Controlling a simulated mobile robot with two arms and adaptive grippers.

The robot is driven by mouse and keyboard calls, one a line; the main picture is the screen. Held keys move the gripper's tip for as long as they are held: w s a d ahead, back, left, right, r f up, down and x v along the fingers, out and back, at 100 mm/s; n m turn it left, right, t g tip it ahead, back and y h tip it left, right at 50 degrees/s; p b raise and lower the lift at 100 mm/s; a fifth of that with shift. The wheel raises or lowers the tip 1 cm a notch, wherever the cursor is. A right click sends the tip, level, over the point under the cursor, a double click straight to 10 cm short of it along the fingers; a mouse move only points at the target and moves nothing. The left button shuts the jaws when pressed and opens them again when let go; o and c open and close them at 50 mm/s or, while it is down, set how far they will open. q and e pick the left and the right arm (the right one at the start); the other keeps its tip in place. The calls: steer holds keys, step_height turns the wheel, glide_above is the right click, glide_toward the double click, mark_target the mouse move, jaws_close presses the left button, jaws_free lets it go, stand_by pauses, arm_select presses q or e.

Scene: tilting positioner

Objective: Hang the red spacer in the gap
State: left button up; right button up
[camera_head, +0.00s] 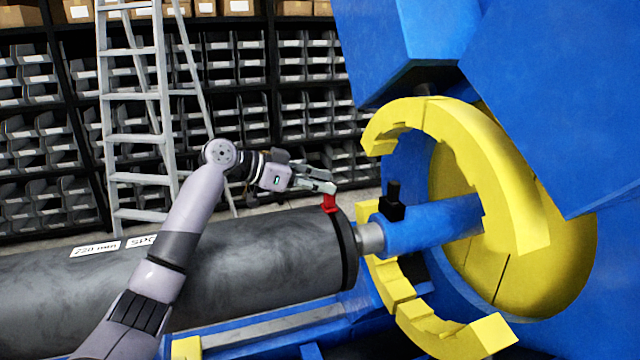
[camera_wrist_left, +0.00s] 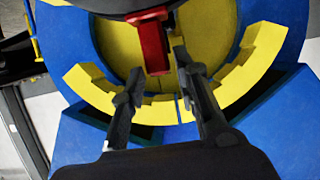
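The red spacer (camera_head: 330,203) is at the top of the dark grey roller (camera_head: 230,262), by the black band (camera_head: 347,245) near its right end. I cannot tell how deep it sits in the gap there. It also shows in the left wrist view (camera_wrist_left: 153,47), below a dark rounded edge. My left gripper (camera_head: 326,185) is just above and beside the spacer. In the left wrist view its two fingers (camera_wrist_left: 160,62) are apart, with the spacer just past the tips; I see no finger closed on it. My right gripper is out of view.
A yellow slotted ring (camera_head: 450,130) on the blue positioner (camera_head: 420,40) curves close to the right of the roller end. A blue shaft (camera_head: 430,228) with a black knob (camera_head: 392,205) is near it. A ladder (camera_head: 135,110) and bin shelves stand behind.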

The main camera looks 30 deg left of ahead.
arm_select(q)
steer(key=shift+o, duration=1.4)
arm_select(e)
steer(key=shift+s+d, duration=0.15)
arm_select(q)
steer(key=shift+s+a, duration=0.1)
steer(key=v, duration=1.1)
steer(key=shift+s+a+r, duration=0.15)
steer(key=shift+s+r, duration=0.1)
steer(key=shift+r, duration=0.05)
